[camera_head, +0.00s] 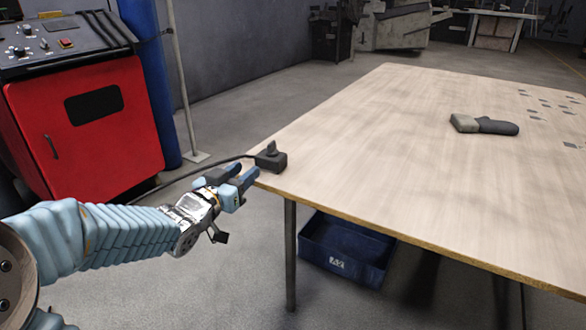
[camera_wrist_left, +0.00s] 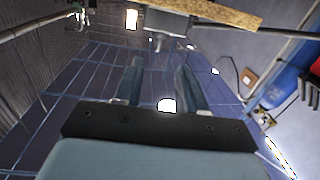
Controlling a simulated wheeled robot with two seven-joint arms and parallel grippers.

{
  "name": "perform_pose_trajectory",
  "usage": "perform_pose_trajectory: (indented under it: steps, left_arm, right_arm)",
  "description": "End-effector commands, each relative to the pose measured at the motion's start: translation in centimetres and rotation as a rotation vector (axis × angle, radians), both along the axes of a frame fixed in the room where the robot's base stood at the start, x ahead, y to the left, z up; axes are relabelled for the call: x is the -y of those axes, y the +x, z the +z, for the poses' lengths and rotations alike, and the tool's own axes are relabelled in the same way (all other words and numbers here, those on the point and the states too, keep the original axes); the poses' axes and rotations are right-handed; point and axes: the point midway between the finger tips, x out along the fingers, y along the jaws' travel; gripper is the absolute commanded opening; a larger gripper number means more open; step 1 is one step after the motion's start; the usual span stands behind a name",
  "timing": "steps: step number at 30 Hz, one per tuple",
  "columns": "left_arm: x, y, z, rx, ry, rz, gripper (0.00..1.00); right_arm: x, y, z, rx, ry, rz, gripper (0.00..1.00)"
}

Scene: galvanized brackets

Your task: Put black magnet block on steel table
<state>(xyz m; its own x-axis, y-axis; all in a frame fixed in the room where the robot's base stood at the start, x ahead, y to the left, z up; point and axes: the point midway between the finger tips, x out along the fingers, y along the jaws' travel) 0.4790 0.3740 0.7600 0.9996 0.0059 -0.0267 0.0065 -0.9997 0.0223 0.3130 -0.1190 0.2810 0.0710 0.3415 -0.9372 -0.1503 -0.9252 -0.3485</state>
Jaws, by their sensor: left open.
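A small black block (camera_head: 270,159) with a knob on top sits at the near left corner of the table (camera_head: 380,150). A dark cable runs from it to the left. The table has a pale wood-like top and metal legs; no bare steel top shows. My left gripper (camera_head: 241,176) is open and empty, just left of the block at the corner, apart from it as far as I can tell. In the left wrist view the open fingers (camera_wrist_left: 160,72) have nothing between them; a dark box-like shape, probably the block (camera_wrist_left: 165,22), shows beyond them. My right gripper is not in view.
A grey and black tool-like object (camera_head: 484,124) lies on the table, with several small flat pieces (camera_head: 545,100) at the far right. A blue bin (camera_head: 345,250) stands under the table. A red machine cabinet (camera_head: 85,130) stands left. The table's middle is clear.

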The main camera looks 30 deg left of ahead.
Motion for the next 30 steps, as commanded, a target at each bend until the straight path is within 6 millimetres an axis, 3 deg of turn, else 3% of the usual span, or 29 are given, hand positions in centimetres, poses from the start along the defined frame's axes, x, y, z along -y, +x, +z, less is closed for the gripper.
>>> perform_pose_trajectory:
  steps: [4, 12, 30]
  left_arm:
    - [-0.3, 0.6, 1.2, 0.029, 0.025, 0.002, 0.40]
    - [-0.3, 6.2, 1.2, 0.027, 0.022, 0.001, 0.40]
    - [-0.3, 13.2, 0.7, 0.027, 0.022, 0.002, 0.40]
  right_arm:
    - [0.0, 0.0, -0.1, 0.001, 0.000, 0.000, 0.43]
    - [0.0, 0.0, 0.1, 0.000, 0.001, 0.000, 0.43]
    - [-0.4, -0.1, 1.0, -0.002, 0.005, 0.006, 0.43]
